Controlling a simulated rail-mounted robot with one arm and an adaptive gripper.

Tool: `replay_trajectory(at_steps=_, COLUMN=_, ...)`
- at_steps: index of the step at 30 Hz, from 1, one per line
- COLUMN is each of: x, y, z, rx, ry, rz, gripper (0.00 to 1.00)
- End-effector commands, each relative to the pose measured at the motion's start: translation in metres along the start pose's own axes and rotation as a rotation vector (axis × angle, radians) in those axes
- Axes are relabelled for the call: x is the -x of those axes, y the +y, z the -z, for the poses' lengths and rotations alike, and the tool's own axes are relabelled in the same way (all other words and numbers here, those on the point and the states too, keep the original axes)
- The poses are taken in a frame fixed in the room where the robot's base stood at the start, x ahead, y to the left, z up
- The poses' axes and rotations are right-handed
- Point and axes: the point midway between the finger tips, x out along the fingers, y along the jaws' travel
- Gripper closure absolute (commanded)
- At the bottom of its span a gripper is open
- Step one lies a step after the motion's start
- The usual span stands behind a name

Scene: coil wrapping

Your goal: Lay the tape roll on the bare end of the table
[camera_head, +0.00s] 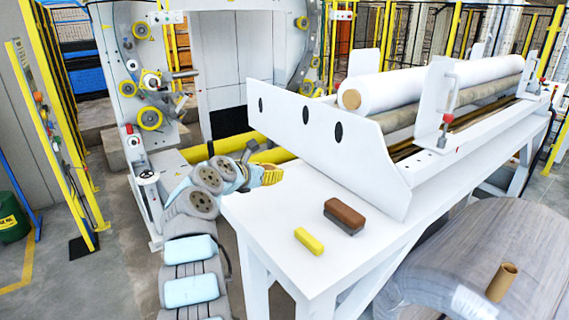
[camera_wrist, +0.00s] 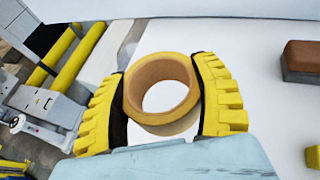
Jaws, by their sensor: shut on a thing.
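The tape roll (camera_wrist: 160,67) is a tan ring with a yellowish outer side, seen in the wrist view with its hole facing the camera. My gripper (camera_wrist: 161,80) is shut on it, with a yellow ribbed finger on each side. The white table (camera_head: 262,217) lies below, and its white top shows through the roll's hole. In the head view my gripper (camera_head: 271,175) is at the left edge of the table's near end. The roll cannot be made out there. I cannot tell whether the roll touches the table top.
A brown-topped block (camera_head: 345,215) and a small yellow block (camera_head: 308,241) lie on the table to the gripper's right. An upright white panel (camera_head: 320,130) with dark oval holes stands behind. A brown tube (camera_head: 502,282) rests on the large grey coil (camera_head: 490,255) at the lower right.

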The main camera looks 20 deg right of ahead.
Motion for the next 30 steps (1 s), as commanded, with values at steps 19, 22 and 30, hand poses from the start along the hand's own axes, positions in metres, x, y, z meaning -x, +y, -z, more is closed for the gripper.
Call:
replay_trajectory(at_steps=19, x=-0.014, y=0.0, z=0.033, rx=0.001, ry=0.0, rz=0.0, gripper=0.72)
replay_trajectory(at_steps=22, x=-0.018, y=0.0, z=0.043, rx=0.001, ry=0.0, rz=0.0, gripper=0.72)
replay_trajectory(at_steps=30, x=-0.025, y=0.0, z=0.061, rx=0.001, ry=-0.001, rz=-0.001, gripper=0.72)
